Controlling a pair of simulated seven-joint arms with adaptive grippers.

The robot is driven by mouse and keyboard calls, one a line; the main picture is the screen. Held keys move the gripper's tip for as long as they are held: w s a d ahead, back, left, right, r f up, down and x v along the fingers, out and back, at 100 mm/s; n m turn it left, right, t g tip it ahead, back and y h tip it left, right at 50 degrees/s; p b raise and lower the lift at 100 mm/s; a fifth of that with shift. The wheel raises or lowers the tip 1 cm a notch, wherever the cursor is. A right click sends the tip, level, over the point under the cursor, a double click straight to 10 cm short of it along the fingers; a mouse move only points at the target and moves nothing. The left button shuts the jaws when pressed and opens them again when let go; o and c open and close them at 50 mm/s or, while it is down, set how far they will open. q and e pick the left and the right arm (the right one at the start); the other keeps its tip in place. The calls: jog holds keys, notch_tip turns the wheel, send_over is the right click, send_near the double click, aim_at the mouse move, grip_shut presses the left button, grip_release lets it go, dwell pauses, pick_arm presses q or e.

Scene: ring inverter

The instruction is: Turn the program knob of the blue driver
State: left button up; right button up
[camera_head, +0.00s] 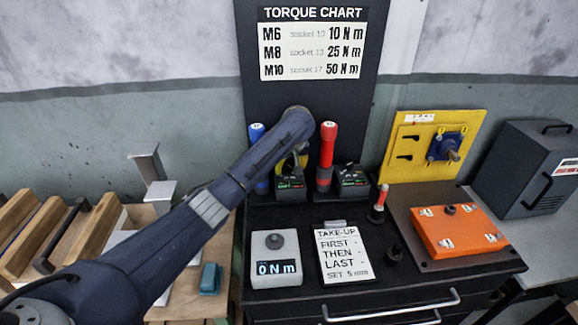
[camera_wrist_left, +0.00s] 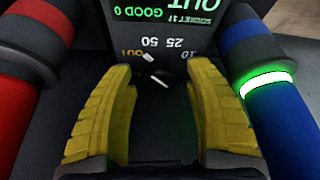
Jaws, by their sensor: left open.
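The blue driver (camera_head: 257,134) stands at the back of the bench, partly hidden behind my left arm. In the left wrist view it is at right (camera_wrist_left: 290,125), with a lit green ring. Its controller box (camera_head: 290,196) has a green-text screen (camera_wrist_left: 165,8), upside down in the wrist view. The dark program knob (camera_wrist_left: 158,88) has white marks; the labels 10, 25, 50 and OUT surround it. My left gripper (camera_wrist_left: 165,80) is open, its yellow fingers on either side of the knob, apparently not gripping it. My right gripper is not in view.
The red driver (camera_head: 327,150) stands close on the other side of the gripper, with a second controller (camera_head: 352,183) to its right. A torque meter (camera_head: 276,262) and a take-up card (camera_head: 343,254) lie in front. An orange plate (camera_head: 458,232) is at right.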

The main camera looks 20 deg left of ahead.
pick_arm(q)
grip_shut()
dwell(0.3)
jog(key=shift+a+r+m+t+h, duration=0.1)
jog(key=shift+m+t+h, duration=0.2)
jog(key=shift+m, duration=0.75)
jog(key=shift+a+r+m+t+h, duration=0.1)
jog(key=shift+m+h, duration=0.3)
jog(key=shift+m, duration=0.65)
grip_release()
jog(key=shift+d+f, duration=0.15)
jog(key=v, duration=1.2)
